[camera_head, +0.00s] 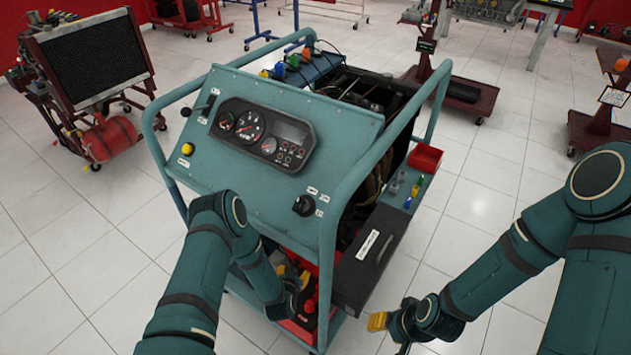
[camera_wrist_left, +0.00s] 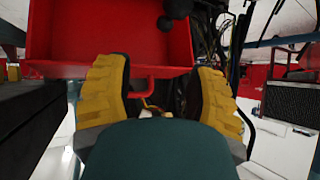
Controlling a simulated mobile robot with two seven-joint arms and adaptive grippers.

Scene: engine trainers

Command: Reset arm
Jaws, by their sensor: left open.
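The engine trainer (camera_head: 215,95) is a teal frame with a sloped gauge panel, standing in the middle of the head view. My left gripper (camera_head: 292,277) is low at the trainer's front, below the panel and close to red parts (camera_head: 312,335) in the lower frame. In the left wrist view my left gripper (camera_wrist_left: 160,95) has its two yellow fingers spread apart, with nothing held between them. A red box-like part (camera_wrist_left: 110,45) is just beyond the fingers. My right gripper (camera_head: 378,321) is at the lower right, apart from the trainer; its finger opening cannot be made out.
A black drawer box (camera_head: 368,262) juts from the trainer's right side, beside a red bin (camera_head: 425,158). A radiator stand (camera_head: 90,65) is at the left, and red stands (camera_head: 590,130) are at the right. Tiled floor (camera_head: 70,270) is clear at the left.

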